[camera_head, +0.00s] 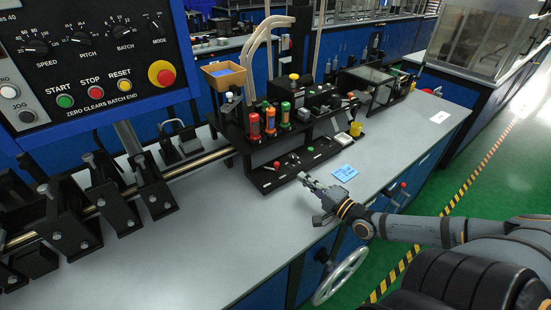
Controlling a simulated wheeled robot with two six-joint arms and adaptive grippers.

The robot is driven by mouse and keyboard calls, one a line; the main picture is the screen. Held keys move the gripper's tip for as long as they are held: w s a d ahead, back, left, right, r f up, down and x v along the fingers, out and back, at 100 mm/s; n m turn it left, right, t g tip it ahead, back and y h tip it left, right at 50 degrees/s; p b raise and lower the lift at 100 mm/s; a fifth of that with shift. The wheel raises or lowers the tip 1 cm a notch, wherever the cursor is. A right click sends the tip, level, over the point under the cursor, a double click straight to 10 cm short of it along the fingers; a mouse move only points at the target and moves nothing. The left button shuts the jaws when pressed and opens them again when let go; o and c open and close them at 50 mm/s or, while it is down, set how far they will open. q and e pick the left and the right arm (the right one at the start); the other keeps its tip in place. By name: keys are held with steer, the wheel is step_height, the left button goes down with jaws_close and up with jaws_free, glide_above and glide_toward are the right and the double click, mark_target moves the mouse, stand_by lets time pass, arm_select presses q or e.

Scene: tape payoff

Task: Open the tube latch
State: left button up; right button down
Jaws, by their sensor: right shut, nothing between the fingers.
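Several capped tubes stand upright in a black rack near the middle, among them a red tube (254,128) and an orange tube (285,112). Low black fixtures with small levers, one with a red knob (276,165), sit on the base in front of them. I cannot tell which part is the tube latch. My right gripper (304,178) is shut and empty, above the grey bench (220,215) just in front of this base, apart from the tubes and levers. My left gripper is not in view.
A blue control panel (90,60) fills the upper left. Black brackets on a rail (205,160) line the left. A blue note (344,173) lies right of my gripper. A handwheel (341,275) sticks out below the bench front. The bench's front middle is clear.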

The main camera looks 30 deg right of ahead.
mark_target(285, 171)
steer(key=shift+s+d+r, duration=0.1)
steer(key=shift+s+r, duration=0.1)
steer(key=shift+s, duration=0.35)
steer(key=shift+w+f+b, duration=0.1)
steer(key=shift+w+b, duration=0.3)
steer(key=w+b, duration=0.1)
steer(key=w, duration=0.1)
steer(key=w+a+b, duration=0.1)
steer(key=w+b, duration=0.1)
steer(key=w, duration=0.1)
steer(key=w+b, duration=0.2)
steer(key=w, duration=0.1)
steer(key=shift+w+a, duration=0.15)
steer(key=shift+a, duration=0.1)
steer(key=shift+w+a+b, duration=0.15)
steer(key=shift+w+b, duration=0.2)
steer(key=shift+w, duration=0.2)
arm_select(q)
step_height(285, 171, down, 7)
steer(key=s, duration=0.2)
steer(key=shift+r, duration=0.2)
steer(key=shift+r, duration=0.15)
arm_select(e)
steer(key=shift+r, duration=0.2)
